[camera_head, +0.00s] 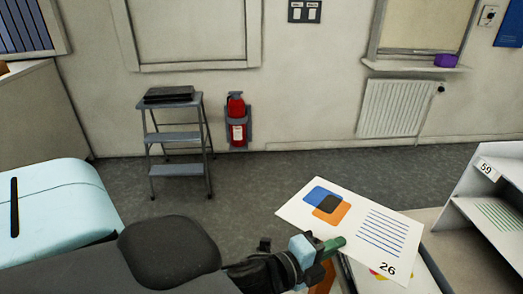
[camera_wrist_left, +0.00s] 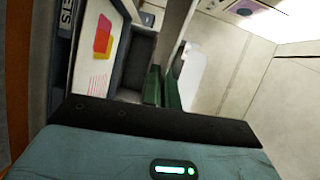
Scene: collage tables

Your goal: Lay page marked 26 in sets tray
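The page marked 26 (camera_head: 375,228), white with blue, black and orange squares and blue lines, is held out in the head view. My left gripper (camera_head: 332,246), with green fingertips, is shut on its near edge. In the left wrist view the gripper (camera_wrist_left: 164,90) has the page (camera_wrist_left: 174,45) nearly edge-on between its fingers. A tray label ending in "ETS" (camera_wrist_left: 67,14) shows at the upper left there, beside another page (camera_wrist_left: 92,60) with pink and yellow shapes. Page 26 partly covers a sheet below it in the head view. My right gripper is not in view.
A pale shelf unit (camera_head: 493,205) with a page marked 59 (camera_head: 487,170) stands close on the right. A step stool (camera_head: 175,135) and a fire extinguisher (camera_head: 236,120) are by the far wall. The floor between is clear.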

